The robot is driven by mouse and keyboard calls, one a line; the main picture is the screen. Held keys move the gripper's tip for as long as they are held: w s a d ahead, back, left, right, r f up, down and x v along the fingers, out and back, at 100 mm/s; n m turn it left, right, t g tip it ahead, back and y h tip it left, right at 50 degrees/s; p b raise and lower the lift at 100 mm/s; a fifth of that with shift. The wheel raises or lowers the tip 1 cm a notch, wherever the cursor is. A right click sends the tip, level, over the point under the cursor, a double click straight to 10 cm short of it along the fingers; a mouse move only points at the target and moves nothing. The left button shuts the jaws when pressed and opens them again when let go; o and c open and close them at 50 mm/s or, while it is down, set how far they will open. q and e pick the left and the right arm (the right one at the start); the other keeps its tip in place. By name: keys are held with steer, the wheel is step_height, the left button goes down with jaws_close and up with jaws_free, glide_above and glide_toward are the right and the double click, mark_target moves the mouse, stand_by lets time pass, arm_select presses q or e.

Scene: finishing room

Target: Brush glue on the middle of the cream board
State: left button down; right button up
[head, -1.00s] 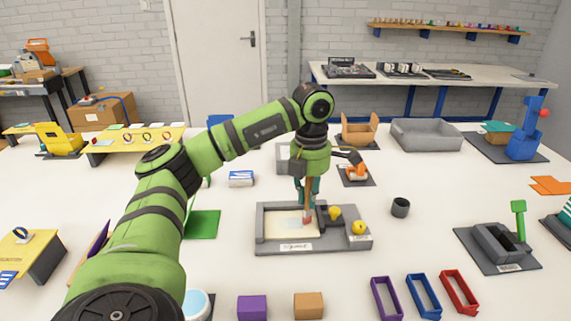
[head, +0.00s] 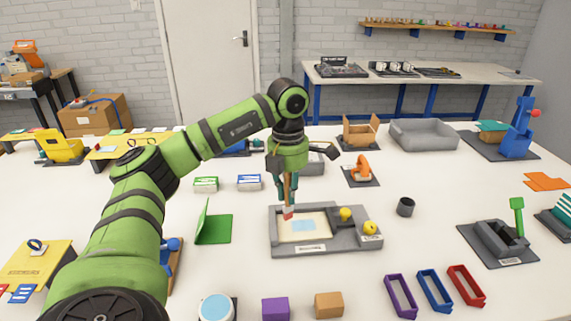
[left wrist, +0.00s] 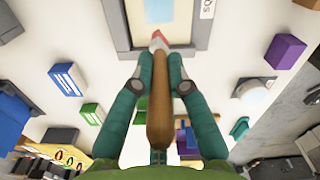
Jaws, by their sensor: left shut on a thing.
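The cream board (head: 300,237) lies in a grey tray (head: 350,245). A pale blue patch (head: 303,225) shows on the board's middle; it also shows in the left wrist view (left wrist: 158,9). My left gripper (head: 287,188) is shut on a brush with a wooden handle (left wrist: 160,112) and a red and white lower end (head: 287,213). The brush points down at the board's back left part, left of the blue patch. I cannot tell whether its tip touches the board. My right gripper is not in view.
Two yellow knobs (head: 370,228) stand at the tray's right. A dark cup (head: 405,207) is right of the tray. A green folded stand (head: 214,229) is at its left. Purple (head: 275,309) and orange (head: 328,305) blocks lie in front. An orange device (head: 361,170) stands behind.

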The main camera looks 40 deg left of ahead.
mark_target(289, 175)
arm_select(q)
step_height(289, 175, up, 3)
steer(key=shift+w+d+f+p, duration=0.1)
steer(key=shift+w+d+p, duration=0.05)
steer(key=shift+p, duration=0.8)
steer(key=shift+r+p, duration=0.65)
steer(key=shift+r, duration=0.15)
steer(key=shift+r+p, duration=0.45)
steer(key=shift+r, duration=0.1)
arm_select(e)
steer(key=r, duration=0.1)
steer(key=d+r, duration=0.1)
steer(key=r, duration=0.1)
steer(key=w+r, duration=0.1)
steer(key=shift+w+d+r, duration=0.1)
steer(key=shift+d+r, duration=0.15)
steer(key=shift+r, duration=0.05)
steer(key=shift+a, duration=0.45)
